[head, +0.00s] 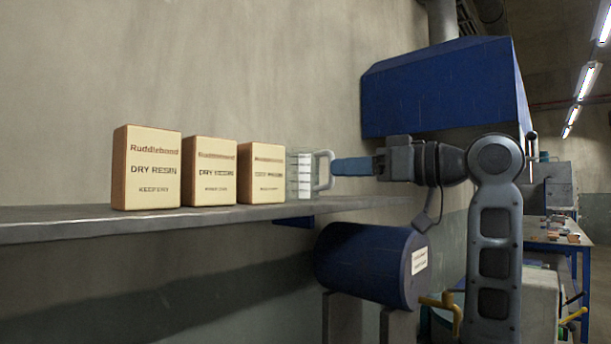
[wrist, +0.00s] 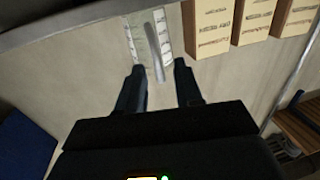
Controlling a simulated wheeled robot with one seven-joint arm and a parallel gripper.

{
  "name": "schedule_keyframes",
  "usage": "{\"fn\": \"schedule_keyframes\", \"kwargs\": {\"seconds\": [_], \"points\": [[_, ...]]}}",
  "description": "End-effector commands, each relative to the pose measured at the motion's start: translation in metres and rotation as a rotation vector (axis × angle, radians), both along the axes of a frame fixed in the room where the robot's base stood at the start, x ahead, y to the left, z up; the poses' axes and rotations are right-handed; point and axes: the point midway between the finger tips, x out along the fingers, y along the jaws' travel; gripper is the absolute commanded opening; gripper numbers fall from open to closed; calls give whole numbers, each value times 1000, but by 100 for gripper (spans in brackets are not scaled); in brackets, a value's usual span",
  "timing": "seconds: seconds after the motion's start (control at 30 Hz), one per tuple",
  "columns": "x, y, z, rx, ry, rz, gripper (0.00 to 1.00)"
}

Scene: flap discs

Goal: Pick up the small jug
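The small jug (head: 300,176) is clear with pale measuring marks. It stands upright on the grey shelf, at the right end of a row of boxes, with its handle (head: 326,169) facing right. My gripper (head: 335,167) comes in level from the right, its blue fingertips at the handle. In the wrist view the jug (wrist: 138,42) is at the top. There my gripper (wrist: 158,66) is open, one finger on each side of the handle (wrist: 154,60), with gaps visible on both sides. The far side of the jug is hidden.
Three dry resin boxes (head: 209,172) stand on the shelf (head: 100,222), the nearest close beside the jug. A blue drum (head: 365,262) lies below the shelf's right part. A large blue hood (head: 445,90) hangs behind and above my arm.

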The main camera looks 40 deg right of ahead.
Motion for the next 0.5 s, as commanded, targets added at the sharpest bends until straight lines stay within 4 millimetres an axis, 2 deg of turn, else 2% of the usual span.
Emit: {"fn": "schedule_keyframes", "kwargs": {"seconds": [0.23,0.5], "points": [[35,6,0,1,2,3,35],[40,7,-2,1,1,1,35]]}}
